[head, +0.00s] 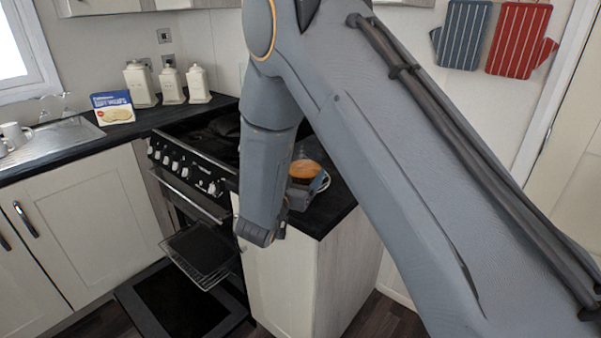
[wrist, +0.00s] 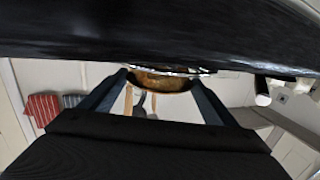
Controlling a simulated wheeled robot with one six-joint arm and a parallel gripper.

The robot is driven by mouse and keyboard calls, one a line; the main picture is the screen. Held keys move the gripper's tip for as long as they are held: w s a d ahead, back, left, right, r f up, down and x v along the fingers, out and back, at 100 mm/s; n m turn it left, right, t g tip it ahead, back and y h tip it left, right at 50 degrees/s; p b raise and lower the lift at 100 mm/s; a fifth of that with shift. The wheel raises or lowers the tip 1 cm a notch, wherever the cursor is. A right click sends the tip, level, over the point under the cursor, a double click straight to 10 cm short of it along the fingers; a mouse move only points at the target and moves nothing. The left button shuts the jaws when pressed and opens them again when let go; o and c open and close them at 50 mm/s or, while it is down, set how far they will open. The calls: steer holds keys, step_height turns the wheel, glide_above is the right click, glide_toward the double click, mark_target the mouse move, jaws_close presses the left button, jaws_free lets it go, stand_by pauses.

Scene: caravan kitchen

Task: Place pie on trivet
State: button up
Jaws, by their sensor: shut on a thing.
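A golden-brown pie (head: 305,169) is at the worktop right of the cooker in the head view, partly hidden by my arm. My gripper (head: 311,184) is shut on it. In the wrist view the pie (wrist: 160,82) sits between my two fingers, close to the dark worktop surface. A thin pale or silvery edge shows along the pie; I cannot tell whether it is the pie's tin or the trivet. The trivet cannot be made out clearly. Whether the pie touches anything below is hidden.
The black worktop (head: 325,213) ends at a front edge near my gripper. The cooker (head: 190,165) is on the left, with its oven door (head: 178,300) down and a rack (head: 200,252) out. Canisters (head: 170,84) and a box (head: 112,107) stand farther left. Oven mitts (head: 518,38) hang on the wall.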

steer(key=o, duration=1.2)
steer(key=shift+f, duration=0.1)
steer(key=shift+s+a, duration=0.1)
steer(key=shift+s, duration=0.05)
steer(key=b+v, duration=0.2)
steer(key=v, duration=0.9)
steer(key=shift+s, duration=0.35)
